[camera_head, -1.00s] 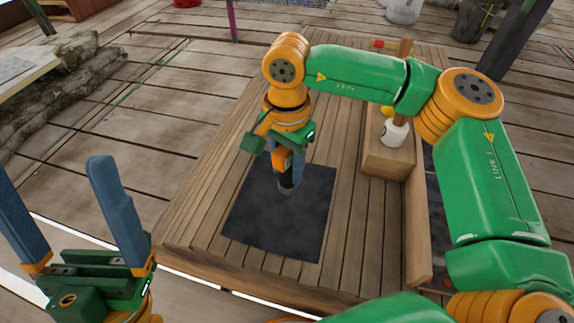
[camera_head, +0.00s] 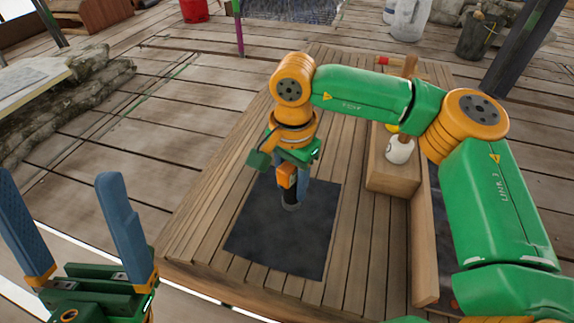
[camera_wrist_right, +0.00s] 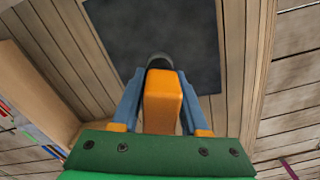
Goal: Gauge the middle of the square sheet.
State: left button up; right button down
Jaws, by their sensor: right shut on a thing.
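The square sheet (camera_head: 265,239) is dark grey and lies flat on the slatted wooden table (camera_head: 190,238); it also shows in the right wrist view (camera_wrist_right: 120,35). My right gripper (camera_head: 292,192) points down over the sheet's upper middle. It is shut on an orange gauge tool (camera_wrist_right: 163,100) with a dark round end (camera_wrist_right: 159,61). In the head view that dark end is at or just above the sheet; I cannot tell whether it touches. The fingers hide part of the tool. My left gripper (camera_head: 70,225) is open and empty at the lower left, apart from the table.
A wooden box (camera_head: 393,177) with a white bottle (camera_head: 400,149) and a yellow item stands right of the sheet. A raised wooden edge (camera_head: 424,250) runs along the table's right side. The slats left of the sheet are clear.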

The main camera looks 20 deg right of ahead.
aim_at(291, 197)
notch_tip(291, 197, down, 5)
jog(key=b, duration=0.3)
jog(key=shift+r, duration=0.15)
jog(key=shift+c, duration=1.7)
grip_release()
